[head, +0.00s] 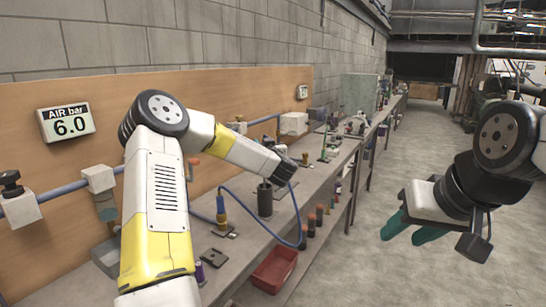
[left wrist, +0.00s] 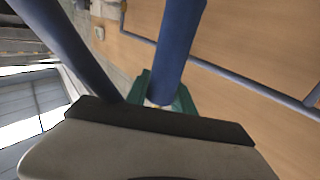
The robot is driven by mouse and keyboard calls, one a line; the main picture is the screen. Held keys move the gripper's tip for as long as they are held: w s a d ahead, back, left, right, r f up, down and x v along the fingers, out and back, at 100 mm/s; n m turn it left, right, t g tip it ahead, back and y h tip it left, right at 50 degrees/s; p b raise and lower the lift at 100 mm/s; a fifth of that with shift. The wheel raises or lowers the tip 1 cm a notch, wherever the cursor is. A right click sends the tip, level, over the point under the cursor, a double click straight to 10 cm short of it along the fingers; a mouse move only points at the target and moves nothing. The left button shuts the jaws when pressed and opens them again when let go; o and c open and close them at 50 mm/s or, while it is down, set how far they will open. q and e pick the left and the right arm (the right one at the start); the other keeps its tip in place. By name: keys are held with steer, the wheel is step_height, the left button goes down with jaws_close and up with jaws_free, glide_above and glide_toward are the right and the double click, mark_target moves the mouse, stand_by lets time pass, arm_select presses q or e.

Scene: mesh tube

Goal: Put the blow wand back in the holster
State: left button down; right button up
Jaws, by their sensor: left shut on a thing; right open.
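My left gripper (left wrist: 164,92) is shut on a blue rod-like thing (left wrist: 178,45), which I take to be the blow wand, between its green fingers in the left wrist view. In the head view its fingers and the wand are hidden behind my left wrist, above the bench. A dark upright cylinder (head: 265,200), possibly the holster, stands on the bench just below and left of that wrist. I cannot see inside it. My right gripper (head: 411,224) is open and empty, with green fingers, out over the floor to the right.
A blue hose (head: 262,222) loops from a yellow-and-blue fitting (head: 221,210) up towards my left wrist. A red bin (head: 274,272) sits below the bench's front edge. An air display (head: 67,122) reads 6.0 on the wooden backboard. Tools crowd the far bench; the floor (head: 445,140) at right is clear.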

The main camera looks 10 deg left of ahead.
arm_select(q)
step_height(320, 180, down, 4)
steer(key=shift+d+f, duration=0.1)
steer(key=shift+f, duration=0.05)
steer(key=c, duration=1.1)
jaws_free()
steer(key=v, duration=1.2)
steer(key=s+d+r+m+g+h, duration=0.2)
steer(key=s+d+r+m+h, duration=0.5)
steer(key=d+h, duration=0.3)
steer(key=s+a+g, duration=0.2)
steer(key=s, duration=0.7)
steer(key=s+a+f+n+g, duration=0.1)
steer(key=s+a+g, duration=0.1)
steer(key=s, duration=0.8)
steer(key=s+a+g, duration=0.3)
steer(key=s+g, duration=0.1)
steer(key=s, duration=0.5)
steer(key=shift+s+a+f, duration=0.1)
steer(key=shift+s+f, duration=0.2)
steer(key=shift+f, duration=0.05)
